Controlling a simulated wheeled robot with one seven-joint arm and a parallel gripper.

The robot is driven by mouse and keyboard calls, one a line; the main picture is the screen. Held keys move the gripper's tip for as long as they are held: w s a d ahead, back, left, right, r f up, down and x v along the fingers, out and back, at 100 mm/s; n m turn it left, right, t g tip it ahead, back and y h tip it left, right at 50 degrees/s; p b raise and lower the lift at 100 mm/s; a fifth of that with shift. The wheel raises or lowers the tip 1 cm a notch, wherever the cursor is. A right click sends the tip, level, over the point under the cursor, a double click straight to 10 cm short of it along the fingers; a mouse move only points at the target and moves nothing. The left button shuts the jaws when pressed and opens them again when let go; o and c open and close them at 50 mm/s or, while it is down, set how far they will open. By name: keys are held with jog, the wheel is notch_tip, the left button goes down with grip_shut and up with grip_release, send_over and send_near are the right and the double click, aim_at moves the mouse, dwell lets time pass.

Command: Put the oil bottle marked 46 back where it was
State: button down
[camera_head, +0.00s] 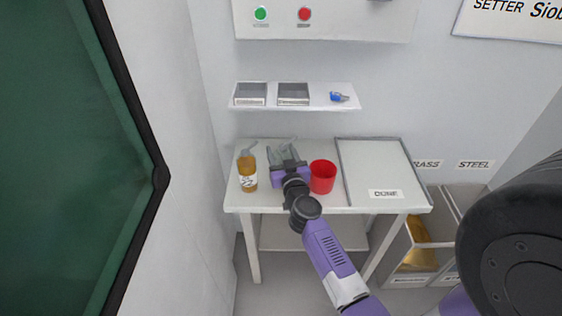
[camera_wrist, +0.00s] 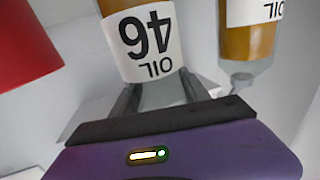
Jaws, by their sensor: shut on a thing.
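The oil bottle marked 46 (camera_wrist: 148,45) is amber with a white label and sits between the fingers of my gripper (camera_wrist: 160,93) in the wrist view. The label reads upside down there. My gripper (camera_head: 282,153) is shut on this bottle, over the left part of the table in the head view. The gripper hides the bottle in the head view. I cannot tell whether the bottle touches the table top.
A second amber oil bottle (camera_head: 247,173) stands to the left and shows at the right in the wrist view (camera_wrist: 250,35). A red cup (camera_head: 322,178) stands close on the right. A shelf (camera_head: 318,101) with two grey trays hangs above. A bare panel marked DONE (camera_head: 370,165) lies right.

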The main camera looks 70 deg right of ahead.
jog(key=shift+f+b, duration=0.4)
jog(key=shift+f, duration=0.55)
jog(key=c, duration=0.5)
grip_release()
jog(key=shift+f, duration=0.1)
